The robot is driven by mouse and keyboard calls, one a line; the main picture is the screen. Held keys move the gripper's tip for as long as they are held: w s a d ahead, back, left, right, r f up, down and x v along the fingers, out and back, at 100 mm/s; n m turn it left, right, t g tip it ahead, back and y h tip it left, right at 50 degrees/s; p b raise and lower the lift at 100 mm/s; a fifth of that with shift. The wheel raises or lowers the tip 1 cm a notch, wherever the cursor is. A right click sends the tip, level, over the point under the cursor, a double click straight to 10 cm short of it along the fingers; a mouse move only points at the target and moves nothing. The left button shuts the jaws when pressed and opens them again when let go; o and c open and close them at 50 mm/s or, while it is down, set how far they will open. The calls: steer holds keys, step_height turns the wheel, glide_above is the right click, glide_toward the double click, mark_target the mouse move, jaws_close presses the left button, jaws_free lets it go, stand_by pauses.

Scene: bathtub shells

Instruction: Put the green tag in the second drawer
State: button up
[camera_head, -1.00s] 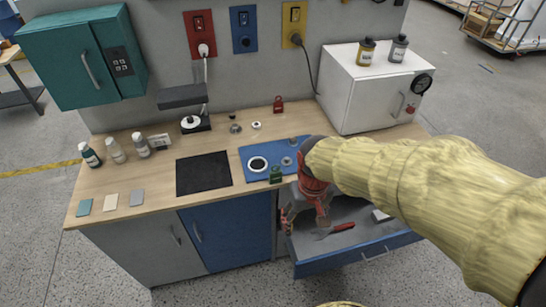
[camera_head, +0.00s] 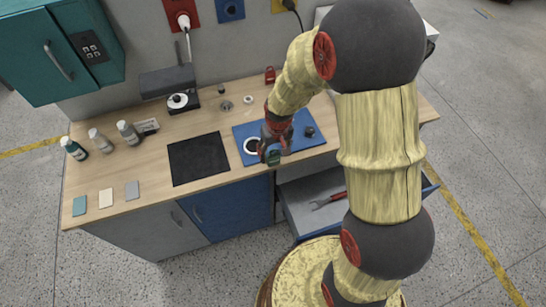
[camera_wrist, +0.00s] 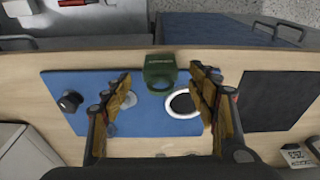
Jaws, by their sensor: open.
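The green tag (camera_head: 273,156), a small padlock-shaped piece, stands at the front edge of the worktop by the blue mat. In the wrist view the green tag (camera_wrist: 160,72) lies between and just past the open fingertips of my gripper (camera_wrist: 161,80), with gaps on both sides. In the head view my gripper (camera_head: 270,142) reaches down over it and partly hides it. An open drawer (camera_head: 296,212) with grey inside holds a red-handled wrench (camera_head: 328,200); my arm hides part of the drawer. I cannot tell its place in the stack.
The blue mat (camera_head: 240,132) carries a white ring (camera_wrist: 181,104) and a dark knob (camera_wrist: 70,101). A black mat (camera_head: 198,158) lies to the left. Bottles (camera_head: 101,141) and flat cards (camera_head: 105,198) sit at the left. A red padlock-shaped tag (camera_head: 270,75) stands behind.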

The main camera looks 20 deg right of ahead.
mark_target(274, 155)
steer(key=f, duration=0.5)
steer(key=shift+w+b, duration=0.2)
steer(key=shift+b, duration=0.1)
steer(key=c, duration=0.3)
steer(key=c, duration=0.8)
